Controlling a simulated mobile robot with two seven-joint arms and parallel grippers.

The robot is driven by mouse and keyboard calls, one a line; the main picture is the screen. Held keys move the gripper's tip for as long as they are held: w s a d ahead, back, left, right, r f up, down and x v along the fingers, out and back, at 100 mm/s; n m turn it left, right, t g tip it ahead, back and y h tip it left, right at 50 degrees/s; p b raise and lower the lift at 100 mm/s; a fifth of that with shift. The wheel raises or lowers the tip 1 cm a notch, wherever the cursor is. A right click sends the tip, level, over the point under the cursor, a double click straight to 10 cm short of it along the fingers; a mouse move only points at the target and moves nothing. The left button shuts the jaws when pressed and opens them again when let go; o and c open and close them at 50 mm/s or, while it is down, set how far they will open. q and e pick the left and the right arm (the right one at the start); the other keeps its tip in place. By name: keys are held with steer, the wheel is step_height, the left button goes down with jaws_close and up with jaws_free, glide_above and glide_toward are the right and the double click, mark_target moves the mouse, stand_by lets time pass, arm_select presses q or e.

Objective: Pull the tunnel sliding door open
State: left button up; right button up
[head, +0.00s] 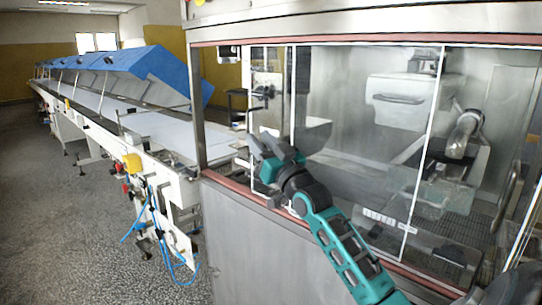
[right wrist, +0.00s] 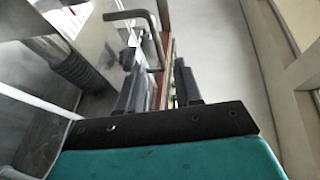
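The tunnel sliding door (head: 350,140) is a clear, white-edged panel on the front of the steel machine; I cannot tell whether it is fully shut. My right gripper (head: 261,142) is at the left part of the panels, its arm reaching in from the lower right. In the right wrist view, its two dark fingers (right wrist: 157,72) are apart. A dark bent bar handle (right wrist: 153,35) lies just beyond and partly between the fingertips; no grip on it shows. In the head view my gripper hides this spot. My left gripper is not in view.
The steel machine housing (head: 250,245) has a reddish rail below the panels. A long conveyor (head: 150,125) with blue covers (head: 135,68) runs off to the left. A curved metal handle (head: 512,190) shows at the right. The grey floor (head: 60,220) at left is open.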

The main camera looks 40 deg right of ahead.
steer(key=shift+v, duration=2.25)
